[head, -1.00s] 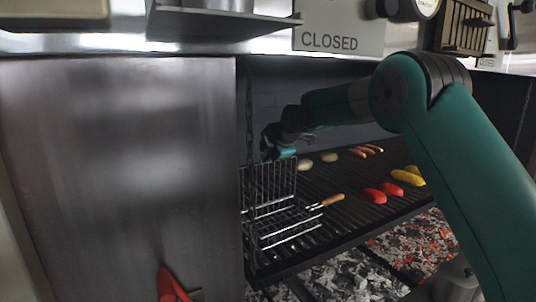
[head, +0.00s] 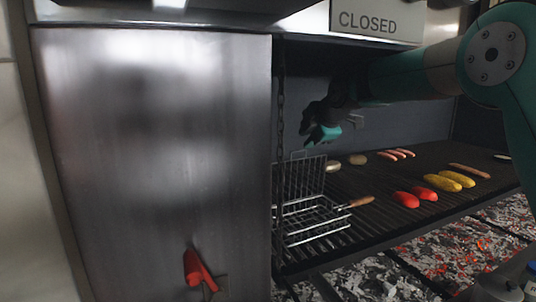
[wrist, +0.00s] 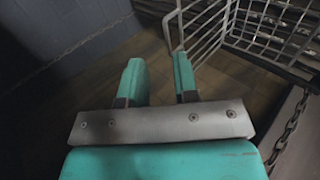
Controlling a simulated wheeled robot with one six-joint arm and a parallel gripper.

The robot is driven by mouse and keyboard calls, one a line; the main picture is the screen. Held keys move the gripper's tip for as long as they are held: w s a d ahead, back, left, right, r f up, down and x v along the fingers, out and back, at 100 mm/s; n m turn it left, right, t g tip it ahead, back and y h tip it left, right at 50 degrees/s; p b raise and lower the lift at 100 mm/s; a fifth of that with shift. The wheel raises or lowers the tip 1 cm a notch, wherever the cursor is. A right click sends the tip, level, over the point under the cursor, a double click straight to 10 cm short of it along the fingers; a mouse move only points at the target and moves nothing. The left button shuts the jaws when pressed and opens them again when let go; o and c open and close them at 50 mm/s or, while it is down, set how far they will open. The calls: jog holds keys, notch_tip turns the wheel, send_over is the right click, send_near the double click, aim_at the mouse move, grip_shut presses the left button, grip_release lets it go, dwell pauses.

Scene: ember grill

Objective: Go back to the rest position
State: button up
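My gripper (head: 325,132) hangs above the wire grill basket (head: 312,222), beyond its raised wire lid, in the head view. In the wrist view, my gripper (wrist: 158,75) has its two teal fingers apart with nothing between them. The basket stands open at the left end of the grill grate, its wooden handle (head: 358,201) pointing right. Part of the basket's wire mesh (wrist: 205,25) shows at the top of the wrist view, apart from the fingers.
Glowing coals (head: 455,255) lie below. A steel panel (head: 150,150) fills the left. A chain (wrist: 290,125) hangs close to my gripper in the wrist view.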

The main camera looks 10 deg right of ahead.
jog(key=s+d+f+m+g+h, duration=0.1)
jog(key=s+d+f+m+g, duration=0.1)
jog(key=s+f+m, duration=0.75)
jog(key=s+d+f+m+g+h, duration=0.1)
jog(key=s+d+f+m+g, duration=0.3)
jog(key=s, duration=1)
jog(key=s+d+f+m+g+h, duration=0.1)
jog(key=s+f+m, duration=0.4)
jog(key=s+m, duration=0.5)
jog(key=s+a+r+n+g+y+b, duration=0.1)
jog(key=s+a+r+n+y, duration=0.3)
jog(key=s+a+n, duration=0.5)
jog(key=s+a+r+g, duration=0.1)
jog(key=s+a+r, duration=0.1)
jog(key=a, duration=0.3)
jog(key=shift+s+a+r, duration=0.25)
jog(key=shift+s, duration=0.15)
